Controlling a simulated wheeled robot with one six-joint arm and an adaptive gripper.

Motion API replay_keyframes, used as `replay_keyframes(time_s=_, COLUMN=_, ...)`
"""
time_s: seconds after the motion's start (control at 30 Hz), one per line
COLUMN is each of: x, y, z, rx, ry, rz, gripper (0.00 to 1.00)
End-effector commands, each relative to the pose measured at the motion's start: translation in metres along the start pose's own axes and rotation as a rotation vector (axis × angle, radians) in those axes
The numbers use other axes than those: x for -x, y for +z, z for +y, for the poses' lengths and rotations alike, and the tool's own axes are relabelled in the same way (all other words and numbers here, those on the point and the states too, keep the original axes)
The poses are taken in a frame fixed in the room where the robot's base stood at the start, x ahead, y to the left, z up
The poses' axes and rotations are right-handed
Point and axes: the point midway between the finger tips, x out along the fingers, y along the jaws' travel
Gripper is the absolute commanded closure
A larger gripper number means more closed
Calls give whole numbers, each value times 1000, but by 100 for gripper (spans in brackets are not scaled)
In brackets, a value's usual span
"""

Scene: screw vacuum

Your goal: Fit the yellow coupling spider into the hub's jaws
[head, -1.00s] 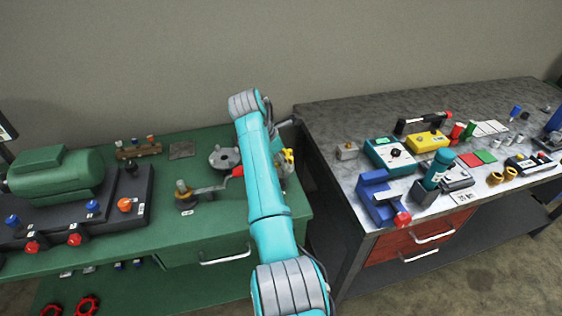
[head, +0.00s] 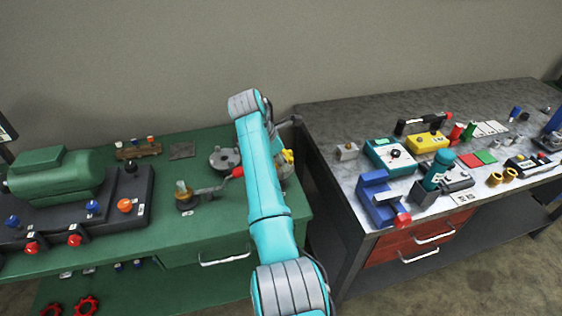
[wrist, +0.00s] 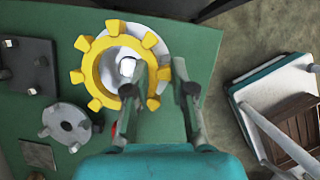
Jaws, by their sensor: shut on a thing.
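The yellow coupling spider (wrist: 94,55) is a toothed ring in the wrist view. My gripper (wrist: 160,80) is shut on its right side, one finger showing on each side of the rim. Behind the spider is a pale round metal part (wrist: 152,32), partly covered by it; this looks like the hub, but its jaws are mostly hidden. I cannot tell whether the spider touches it. In the head view a bit of the yellow spider (head: 287,156) shows beside my arm, which hides most of the gripper and the part under it.
A grey disc with raised studs (wrist: 67,125) lies nearby on the green bench (head: 160,229); a dark plate with pegs (wrist: 30,67) is beside it. A green motor (head: 55,175) stands at left. The grey table (head: 345,118) at right is crowded with tools.

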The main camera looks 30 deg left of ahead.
Motion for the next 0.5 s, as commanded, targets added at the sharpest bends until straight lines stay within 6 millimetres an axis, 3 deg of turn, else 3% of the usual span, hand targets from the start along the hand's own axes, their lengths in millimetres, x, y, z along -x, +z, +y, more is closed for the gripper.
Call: replay_keyframes(time_s=0.5, x=-6, y=-2, z=0, rx=0, ry=0, rz=0, gripper=100)
